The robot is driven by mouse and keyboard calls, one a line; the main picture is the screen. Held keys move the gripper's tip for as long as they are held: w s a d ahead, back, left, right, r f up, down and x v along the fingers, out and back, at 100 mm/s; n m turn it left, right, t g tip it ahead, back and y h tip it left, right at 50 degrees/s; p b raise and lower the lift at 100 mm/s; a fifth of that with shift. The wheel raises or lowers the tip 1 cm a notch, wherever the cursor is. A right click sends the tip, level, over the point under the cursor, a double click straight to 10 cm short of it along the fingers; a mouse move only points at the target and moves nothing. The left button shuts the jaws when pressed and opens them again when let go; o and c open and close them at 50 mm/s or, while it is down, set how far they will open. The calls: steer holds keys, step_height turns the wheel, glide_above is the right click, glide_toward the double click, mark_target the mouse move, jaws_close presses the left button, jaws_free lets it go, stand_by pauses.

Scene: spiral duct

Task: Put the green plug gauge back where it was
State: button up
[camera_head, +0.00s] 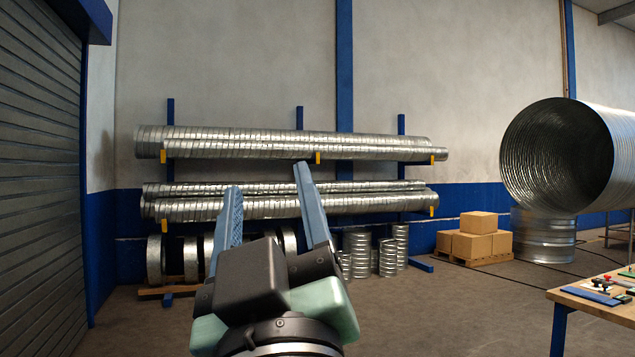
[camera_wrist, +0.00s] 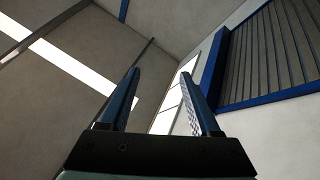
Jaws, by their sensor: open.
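My gripper (camera_head: 268,180) is raised in the middle of the head view, with its two blue fingers apart and nothing between them. In the wrist view my gripper (camera_wrist: 160,92) also shows open and empty, pointing up toward the ceiling and upper wall. A wooden workbench (camera_head: 595,308) stands at the lower right edge of the head view, with several small items on it. One of them is a small item with green on it (camera_head: 627,279), too small to tell whether it is the green plug gauge. My gripper is well to the left of the bench.
Spiral ducts (camera_head: 290,143) lie on a blue wall rack. A large duct (camera_head: 555,155) is at the right, above ring sections (camera_head: 543,238). Cardboard boxes (camera_head: 473,243) sit on a pallet. A roller shutter (camera_head: 40,180) is at the left. The floor before the bench is open, with cables behind.

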steer(key=s+d+r+m+t+h, duration=0.2)
steer(key=s+d+m+t+h, duration=0.1)
steer(key=s+m, duration=0.3)
steer(key=shift+s+d+m+h, duration=0.4)
steer(key=shift+s+d+h, duration=0.1)
steer(key=shift+h, duration=0.3)
step_height(320, 180, up, 9)
steer(key=p, duration=0.9)
steer(key=shift+w+a, duration=0.1)
